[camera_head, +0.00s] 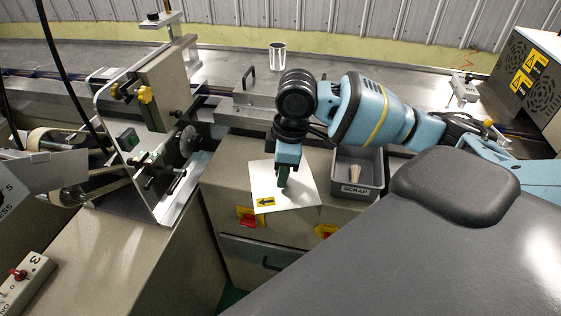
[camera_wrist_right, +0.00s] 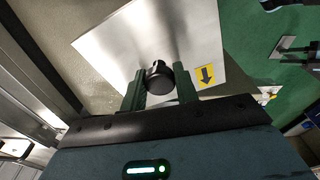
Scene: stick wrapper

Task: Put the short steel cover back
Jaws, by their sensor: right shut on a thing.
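The short steel cover (camera_head: 300,189) is a bright flat plate with a yellow arrow label and a black knob (camera_wrist_right: 158,78). My right gripper (camera_head: 283,179) points down over the cover and is shut on that knob; in the wrist view its two green fingers (camera_wrist_right: 160,84) stand on either side of it. The cover overlaps the beige cabinet (camera_head: 228,180) in the head view; I cannot tell whether it touches it. The knob is mostly hidden by the fingers in the head view. My left gripper is not in view.
A grey scrap bin (camera_head: 345,188) holding pale sticks stands just right of the cover. A steel housing with a dark handle (camera_head: 248,77) lies behind my wrist. A metal cup (camera_head: 277,56) stands farther back. Upright machine plates with a round hub (camera_head: 189,141) are at left.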

